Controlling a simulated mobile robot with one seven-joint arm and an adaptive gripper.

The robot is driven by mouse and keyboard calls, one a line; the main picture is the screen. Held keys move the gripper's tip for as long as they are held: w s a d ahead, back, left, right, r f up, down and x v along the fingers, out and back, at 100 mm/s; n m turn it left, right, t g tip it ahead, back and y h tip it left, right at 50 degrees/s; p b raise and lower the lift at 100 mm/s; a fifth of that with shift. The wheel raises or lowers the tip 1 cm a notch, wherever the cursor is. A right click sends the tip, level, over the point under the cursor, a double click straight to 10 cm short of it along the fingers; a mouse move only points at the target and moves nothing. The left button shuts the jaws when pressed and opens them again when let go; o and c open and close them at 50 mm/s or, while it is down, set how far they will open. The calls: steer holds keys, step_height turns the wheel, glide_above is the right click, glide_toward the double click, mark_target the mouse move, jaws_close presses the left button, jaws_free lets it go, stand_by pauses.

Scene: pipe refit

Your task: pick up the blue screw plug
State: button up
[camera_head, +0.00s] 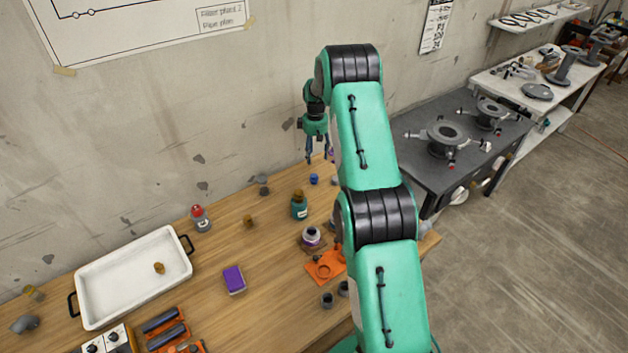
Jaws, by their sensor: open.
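The blue screw plug (314,179) is a small blue piece on the wooden workbench (275,275), near its back edge by the wall. My gripper (317,158) hangs pointing down, its fingers apart and nothing seen between them. In the picture its fingertips are just above the plug. I cannot tell the exact height or depth gap. My arm covers the part of the bench to the right of the plug.
A green bottle (299,205) stands in front of the plug, and a grey fitting (263,185) is to its left.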

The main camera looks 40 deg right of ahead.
stand_by(0.3)
glide_above(315, 176)
steer(key=shift+f, duration=4.25)
steer(key=shift+f, duration=0.15)
steer(key=shift+f+b, duration=0.4)
steer(key=shift+f, duration=2.05)
steer(key=c, duration=1)
